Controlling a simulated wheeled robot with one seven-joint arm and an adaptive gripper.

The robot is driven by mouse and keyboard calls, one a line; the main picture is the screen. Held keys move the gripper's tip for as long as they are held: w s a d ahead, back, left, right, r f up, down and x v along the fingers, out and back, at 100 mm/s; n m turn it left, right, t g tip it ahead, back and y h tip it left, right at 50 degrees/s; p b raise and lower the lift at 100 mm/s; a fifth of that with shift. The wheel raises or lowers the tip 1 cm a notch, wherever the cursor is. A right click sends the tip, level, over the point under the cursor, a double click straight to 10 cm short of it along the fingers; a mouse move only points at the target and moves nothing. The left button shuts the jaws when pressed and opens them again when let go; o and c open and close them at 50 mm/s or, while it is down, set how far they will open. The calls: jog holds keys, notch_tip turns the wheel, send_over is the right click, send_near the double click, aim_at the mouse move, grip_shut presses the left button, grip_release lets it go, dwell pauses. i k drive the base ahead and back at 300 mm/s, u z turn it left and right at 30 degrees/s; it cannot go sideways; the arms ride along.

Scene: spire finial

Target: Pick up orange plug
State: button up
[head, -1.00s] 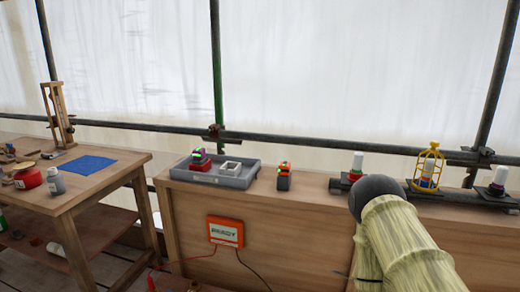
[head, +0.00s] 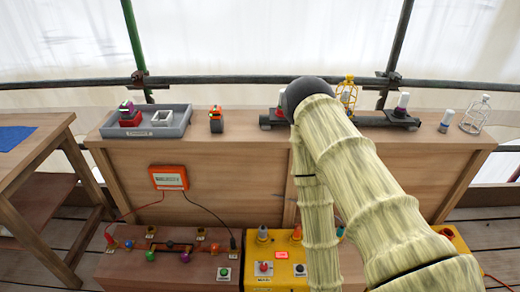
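Several orange pieces show in the head view, and I cannot tell for certain which one is the orange plug. A small orange-topped dark block (head: 215,118) stands on the bench top, right of the grey tray. An orange peg-like piece (head: 297,233) stands at the back of the yellow box (head: 262,284) low in front of the bench. My gripper is out of view; my forearm runs down past the bottom edge in front of the yellow box.
A grey tray (head: 175,131) on the bench (head: 240,142) holds a red block with a colourful top and a white square frame. An orange meter (head: 169,178) with wires hangs on the bench front. A dark rail (head: 372,121) bears white-topped pieces. My arm hides the middle right.

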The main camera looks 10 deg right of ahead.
aim_at(297, 236)
jog(key=z, duration=0.8)
jog(key=k, duration=0.5)
jog(key=u, duration=0.9)
jog(key=i, duration=0.75)
jog(key=z, duration=0.15)
